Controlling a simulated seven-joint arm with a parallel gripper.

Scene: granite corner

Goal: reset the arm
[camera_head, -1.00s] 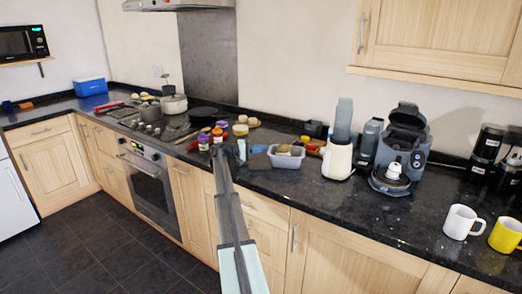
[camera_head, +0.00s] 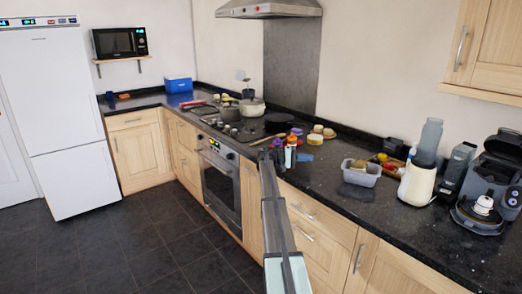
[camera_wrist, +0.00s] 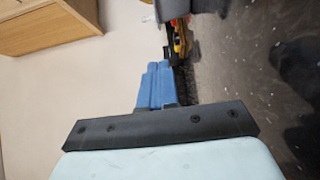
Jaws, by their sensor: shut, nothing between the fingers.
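My gripper (camera_wrist: 158,68) shows in the wrist view as two blue fingers pressed together, with nothing between them. In the head view my arm reaches up from the bottom middle toward the counter edge. Its far end overlaps the bottles and jars (camera_head: 291,150) beside the hob, and the fingers cannot be made out there. I cannot tell whether it touches anything.
The black granite counter (camera_head: 415,238) holds pots (camera_head: 252,107) on the hob, a grey tub (camera_head: 361,173), a cream blender (camera_head: 417,185) and a dark coffee machine (camera_head: 490,195). A white fridge (camera_head: 60,110) stands at left. The dark floor (camera_head: 110,245) is clear.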

